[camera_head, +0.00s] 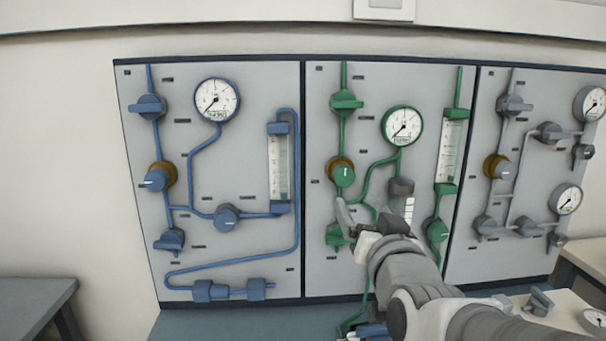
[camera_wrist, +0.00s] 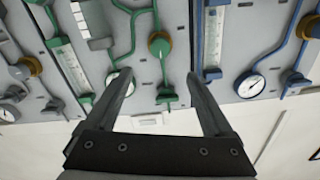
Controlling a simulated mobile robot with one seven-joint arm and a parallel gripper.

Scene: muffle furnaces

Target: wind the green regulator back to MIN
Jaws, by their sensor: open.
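The green regulator (camera_head: 343,174) is a round green knob with a brass collar on the middle panel. A short pale mark shows on its face. It also shows in the wrist view (camera_wrist: 159,46), beyond the fingertips and roughly centred between them. My gripper (camera_head: 362,212) is open and empty, in front of the middle panel, just below and right of the knob in the head view. Its two fingers (camera_wrist: 158,76) are spread wide in the wrist view. The green-rimmed gauge (camera_head: 402,125) is up and right of the knob. MIN lettering is too small to read.
A green valve handle (camera_head: 346,103) is above the knob; another (camera_head: 336,235) is below, beside my gripper. A green flow tube (camera_head: 450,150) stands to the right. Blue (camera_head: 230,240) and grey (camera_head: 510,250) panels flank the middle one. A bench (camera_head: 240,318) runs below.

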